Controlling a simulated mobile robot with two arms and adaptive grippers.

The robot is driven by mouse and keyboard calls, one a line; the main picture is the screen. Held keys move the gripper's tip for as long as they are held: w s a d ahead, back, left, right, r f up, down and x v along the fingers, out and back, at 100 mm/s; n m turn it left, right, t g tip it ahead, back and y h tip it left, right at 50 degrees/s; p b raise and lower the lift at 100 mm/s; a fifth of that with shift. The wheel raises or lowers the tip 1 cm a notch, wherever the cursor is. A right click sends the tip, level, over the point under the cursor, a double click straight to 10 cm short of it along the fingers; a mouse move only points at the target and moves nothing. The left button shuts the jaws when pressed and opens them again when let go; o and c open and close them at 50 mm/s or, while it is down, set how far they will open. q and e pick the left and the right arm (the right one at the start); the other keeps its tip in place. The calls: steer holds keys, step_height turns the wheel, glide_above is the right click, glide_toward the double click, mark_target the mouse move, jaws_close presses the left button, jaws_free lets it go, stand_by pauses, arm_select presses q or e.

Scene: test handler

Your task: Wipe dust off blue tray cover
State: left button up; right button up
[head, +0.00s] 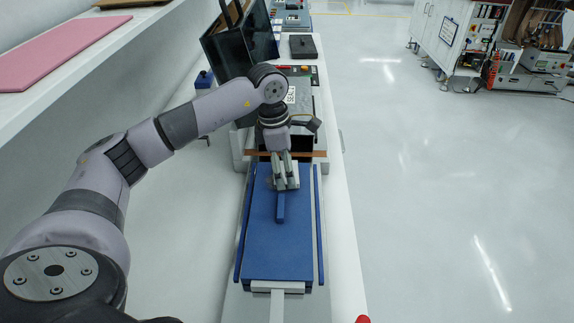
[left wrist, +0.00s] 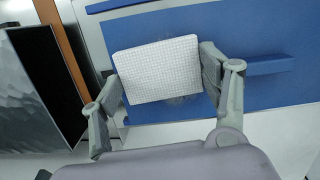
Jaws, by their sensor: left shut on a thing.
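The blue tray cover (head: 278,250) lies flat on the bench, long side away from me, with a raised blue bar (head: 280,208) along its middle. My left gripper (head: 285,180) is over the far part of the cover, pointing down. It is shut on a white wipe (left wrist: 160,70) with a fine grid pattern, held between both fingers in the left wrist view (left wrist: 162,78). A faint grey dust patch (left wrist: 180,99) shows on the blue surface at the wipe's lower edge; the wipe hides part of it. I cannot tell whether the wipe touches the cover. My right gripper is not in view.
Blue rails (head: 320,225) run along both sides of the cover. A brown strip (head: 312,153) crosses its far end, before a dark machine opening. Dark monitors (head: 228,50) stand at far left. A pink board (head: 60,52) lies on the left shelf. The floor at right is open.

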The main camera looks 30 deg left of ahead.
arm_select(q)
steer(key=shift+s+d+f, duration=0.1)
steer(key=shift+s+f, duration=0.1)
steer(key=shift+s, duration=0.85)
steer(key=shift+w+d+f+b, duration=0.1)
steer(key=shift+w+b, duration=0.25)
steer(key=shift+w, duration=1.3)
steer(key=shift+s, duration=1.75)
steer(key=shift+w, duration=1.8)
steer(key=shift+s+b, duration=0.5)
steer(key=shift+s, duration=1.3)
steer(key=shift+w+f, duration=0.1)
steer(key=shift+w, duration=0.05)
